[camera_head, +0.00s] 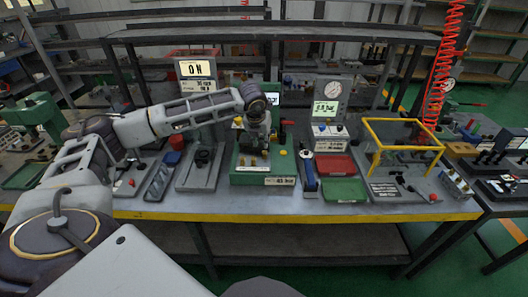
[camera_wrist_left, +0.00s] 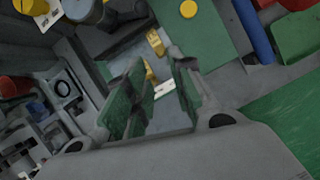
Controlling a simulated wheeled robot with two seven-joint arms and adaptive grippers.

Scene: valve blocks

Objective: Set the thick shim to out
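My left gripper (camera_head: 256,140) hangs over the green valve block (camera_head: 262,174), coming in from the left. In the left wrist view the gripper (camera_wrist_left: 155,78) has two green-padded fingers with a clear gap between them. Small yellow parts (camera_wrist_left: 155,43) on the green block (camera_wrist_left: 200,35) show beyond the fingertips; I see nothing gripped. I cannot pick out the thick shim for certain; the fingers and arm hide part of the block. My right gripper is not in view.
A red tray (camera_head: 335,165) and a green tray (camera_head: 345,189) lie right of the block. A yellow frame (camera_head: 402,124) stands farther right. The yellow table edge (camera_head: 300,215) is clear.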

